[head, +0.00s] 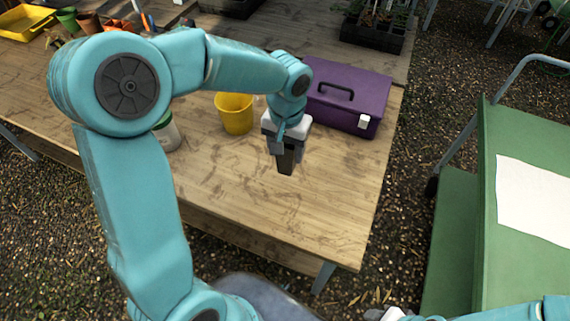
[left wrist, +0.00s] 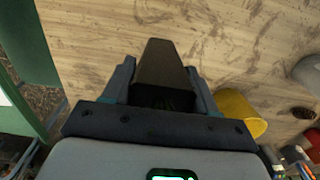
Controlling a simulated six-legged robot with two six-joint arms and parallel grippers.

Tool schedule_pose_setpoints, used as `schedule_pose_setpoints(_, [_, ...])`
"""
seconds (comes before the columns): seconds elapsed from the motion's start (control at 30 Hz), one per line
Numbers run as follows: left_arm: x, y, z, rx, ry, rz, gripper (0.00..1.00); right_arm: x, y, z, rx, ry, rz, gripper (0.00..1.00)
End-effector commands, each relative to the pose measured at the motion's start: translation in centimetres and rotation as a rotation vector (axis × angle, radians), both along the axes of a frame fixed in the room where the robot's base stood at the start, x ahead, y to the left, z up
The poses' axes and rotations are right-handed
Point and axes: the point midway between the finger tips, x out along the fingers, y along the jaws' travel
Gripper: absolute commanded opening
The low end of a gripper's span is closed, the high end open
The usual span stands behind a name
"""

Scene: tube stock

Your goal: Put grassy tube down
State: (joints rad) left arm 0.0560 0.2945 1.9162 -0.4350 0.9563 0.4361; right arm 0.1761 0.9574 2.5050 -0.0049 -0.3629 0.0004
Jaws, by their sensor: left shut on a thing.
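My left gripper (head: 283,148) is shut on the grassy tube (head: 286,163), a dark, tapered square tube, above the right part of the wooden table (head: 230,185). In the left wrist view the tube (left wrist: 163,70) sits between the two fingers (left wrist: 160,92), with a little green showing inside its near end. In the head view the tube hangs roughly upright, its narrow end down. I cannot tell whether that end touches the tabletop. Part of my right arm shows at the bottom right of the head view, its fingers not clear.
A purple toolbox (head: 360,90) and a yellow pot (head: 234,118) stand behind the gripper. A pale jar (head: 168,137) is to the left. The table's front right is clear. A green cart (head: 490,240) with a white sheet (head: 535,200) stands across a gap.

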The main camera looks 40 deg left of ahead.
Motion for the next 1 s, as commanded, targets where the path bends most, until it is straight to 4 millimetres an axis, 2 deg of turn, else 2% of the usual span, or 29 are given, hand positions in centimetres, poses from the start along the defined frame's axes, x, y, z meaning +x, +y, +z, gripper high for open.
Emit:
schedule_pose_setpoints(0.03, [0.0, 0.0, -1.3, 0.001, 0.005, 0.001, 0.22, 0.0, 0.0, 0.0, 0.0, 0.0, 0.0, 0.43])
schedule_pose_setpoints(0.1, [0.0, 0.0, -2.6, 0.0, 0.004, 0.001, 0.22, 0.0, 0.0, 0.0, 0.0, 0.0, 0.0, 0.43])
schedule_pose_setpoints(0.27, [0.3, 0.0, -4.1, 0.001, 0.0, 0.002, 0.22, 0.0, 0.0, 0.0, 0.0, 0.0, 0.0, 0.43])
schedule_pose_setpoints(0.5, [0.3, 0.0, -7.7, 0.001, 0.002, 0.001, 0.22, 0.0, 0.0, 0.1, 0.0, 0.0, 0.0, 0.43])
schedule_pose_setpoints(0.97, [0.3, 0.0, -8.8, 0.0, -0.002, 0.001, 0.22, 0.0, 0.0, -0.5, 0.0, 0.0, 0.0, 0.43])
schedule_pose_setpoints(1.0, [0.3, 0.0, -8.6, 0.0, -0.001, 0.001, 0.71, 0.0, 0.0, -0.3, 0.0, 0.0, 0.0, 0.43])
